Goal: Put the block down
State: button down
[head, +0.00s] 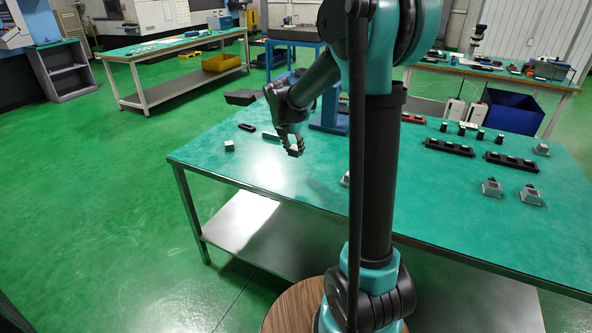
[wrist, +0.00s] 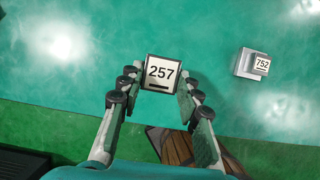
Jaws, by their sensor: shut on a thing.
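A light block marked 257 (wrist: 161,72) sits between the fingertips of my gripper (wrist: 157,88) in the wrist view, its label facing the camera. My gripper is shut on it. In the head view my gripper (head: 293,148) points down over the left part of the green table (head: 262,182); its height over the top is hard to tell. A second block marked 752 (wrist: 252,64) stands on the table to the right in the wrist view, apart from my gripper.
A small grey block (head: 229,146) stands left of my gripper. Dark trays (head: 450,147), (head: 512,161) and grey fixtures (head: 492,188), (head: 531,195) stand on the right. The table's front left is clear. Its front edge shows below my gripper in the wrist view.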

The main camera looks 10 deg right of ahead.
aim_at(296, 176)
notch_tip(296, 176, down, 10)
dwell(0.5)
jog(key=c, duration=1.1)
grip_release()
jog(key=shift+f, duration=0.1)
jog(key=shift+o, duration=0.2)
jog(key=v, duration=1.2)
jog(key=s+d+f+m+y, duration=0.1)
jog(key=s+d+f+m, duration=0.1)
jog(key=s+m, duration=0.6)
jog(key=s+d+f+m+y, duration=0.1)
jog(key=s+d+f+m, duration=0.2)
jog(key=s+m, duration=0.6)
jog(key=s+d+f+m, duration=0.2)
jog(key=s+f+m, duration=0.2)
jog(key=s+m, duration=0.5)
jog(key=m, duration=0.2)
jog(key=shift+s+d+f+m+y, duration=0.15)
jog(key=shift+f+m+y, duration=0.2)
jog(key=shift+m+y, duration=0.05)
